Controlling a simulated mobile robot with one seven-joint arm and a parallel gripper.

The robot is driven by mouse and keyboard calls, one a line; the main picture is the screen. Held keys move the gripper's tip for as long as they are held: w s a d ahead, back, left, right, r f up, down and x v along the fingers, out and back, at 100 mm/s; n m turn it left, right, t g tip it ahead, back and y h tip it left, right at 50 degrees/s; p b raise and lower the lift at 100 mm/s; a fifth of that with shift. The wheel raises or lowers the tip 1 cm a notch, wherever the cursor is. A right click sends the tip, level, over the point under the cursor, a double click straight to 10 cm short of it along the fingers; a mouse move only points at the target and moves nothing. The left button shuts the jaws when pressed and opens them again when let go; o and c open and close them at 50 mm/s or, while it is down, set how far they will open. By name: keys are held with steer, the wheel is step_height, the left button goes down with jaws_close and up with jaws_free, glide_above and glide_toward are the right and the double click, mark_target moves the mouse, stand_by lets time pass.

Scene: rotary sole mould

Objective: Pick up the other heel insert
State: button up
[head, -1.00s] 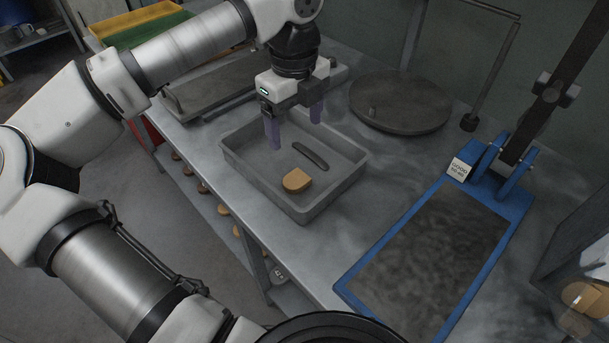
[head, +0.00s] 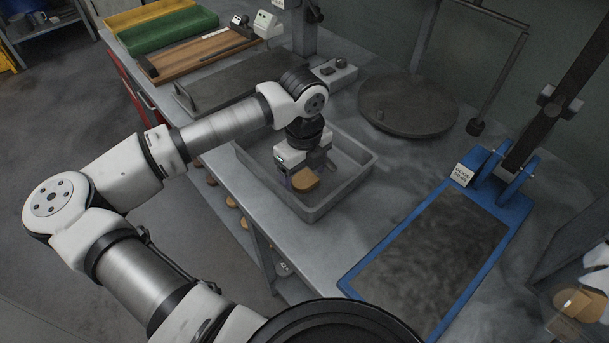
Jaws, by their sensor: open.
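The heel insert (head: 306,180), a tan block with a rounded end, lies in the grey tray (head: 318,210) on the bench. My gripper (head: 305,184) is down inside the tray, right at the heel insert, with its jaws open. The near finger shows in front of the insert's left part. The far finger is mostly hidden, so I cannot tell if either finger touches the insert. The dark bar in the tray is hidden behind my gripper.
A blue-framed press with a dark plate (head: 428,262) stands to the right of the tray. A round grey turntable (head: 408,104) is behind it. Green and yellow bins (head: 165,30) and a wooden board (head: 195,55) lie at the back left.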

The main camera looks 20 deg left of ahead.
steer(key=shift+f, duration=0.3)
steer(key=c, duration=1.1)
steer(key=shift+o, duration=0.2)
steer(key=shift+r, duration=0.1)
